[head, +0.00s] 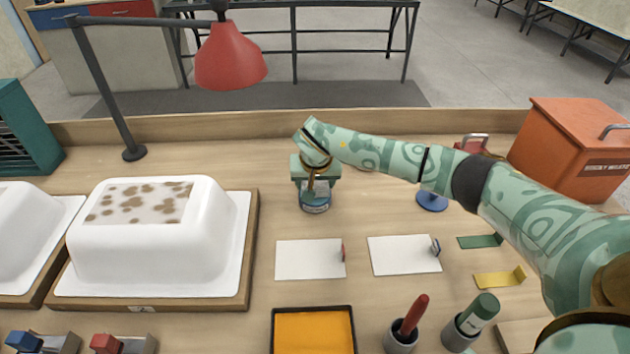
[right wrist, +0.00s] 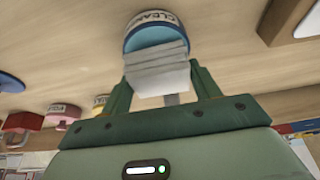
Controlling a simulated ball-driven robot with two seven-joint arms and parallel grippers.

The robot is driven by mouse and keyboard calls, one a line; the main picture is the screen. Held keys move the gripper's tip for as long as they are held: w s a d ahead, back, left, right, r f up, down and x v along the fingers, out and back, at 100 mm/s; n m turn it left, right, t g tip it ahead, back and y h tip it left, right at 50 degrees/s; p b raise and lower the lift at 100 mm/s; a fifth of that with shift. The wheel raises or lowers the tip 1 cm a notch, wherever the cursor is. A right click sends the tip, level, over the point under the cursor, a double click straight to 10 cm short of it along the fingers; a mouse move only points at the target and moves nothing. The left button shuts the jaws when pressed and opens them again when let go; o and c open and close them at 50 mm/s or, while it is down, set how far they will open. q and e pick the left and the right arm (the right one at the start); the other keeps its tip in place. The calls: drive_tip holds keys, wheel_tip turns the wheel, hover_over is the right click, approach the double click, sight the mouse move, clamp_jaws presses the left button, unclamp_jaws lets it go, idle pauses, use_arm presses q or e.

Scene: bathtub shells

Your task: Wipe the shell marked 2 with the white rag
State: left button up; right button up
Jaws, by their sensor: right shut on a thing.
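A white bathtub shell (head: 160,245) with brown spots on its top patch stands upside down on a wood-edged tray (head: 246,240) at left. A small mark (head: 143,309) on the tray's front edge is too small to read. My right gripper (head: 316,186) points down over a round tin (head: 316,207), well to the right of the shell. In the right wrist view the gripper (right wrist: 162,82) is shut on the folded white rag (right wrist: 160,68), right at the tin labelled "CLEAN…" (right wrist: 150,30). I cannot tell whether the rag is clear of the tin. My left gripper is not in view.
A second white shell (head: 20,240) is cut off at the left edge. A red lamp (head: 230,58) hangs behind the spotted shell. White cards (head: 310,259), an orange tray (head: 313,332) and cups (head: 401,338) lie in front. An orange bin (head: 570,145) stands at right.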

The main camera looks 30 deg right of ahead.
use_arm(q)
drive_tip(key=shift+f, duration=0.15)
use_arm(e)
drive_tip(key=shift+f, duration=0.5)
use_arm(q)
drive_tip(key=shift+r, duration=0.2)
use_arm(e)
drive_tip(key=shift+f, duration=0.1)
idle(1.3)
use_arm(q)
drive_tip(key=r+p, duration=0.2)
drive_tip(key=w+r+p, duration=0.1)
drive_tip(key=p, duration=0.1)
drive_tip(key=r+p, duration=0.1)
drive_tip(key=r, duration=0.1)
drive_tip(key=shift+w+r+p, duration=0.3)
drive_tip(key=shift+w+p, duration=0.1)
use_arm(e)
wheel_tip(320, 180, up, 7)
drive_tip(key=shift+r, duration=0.15)
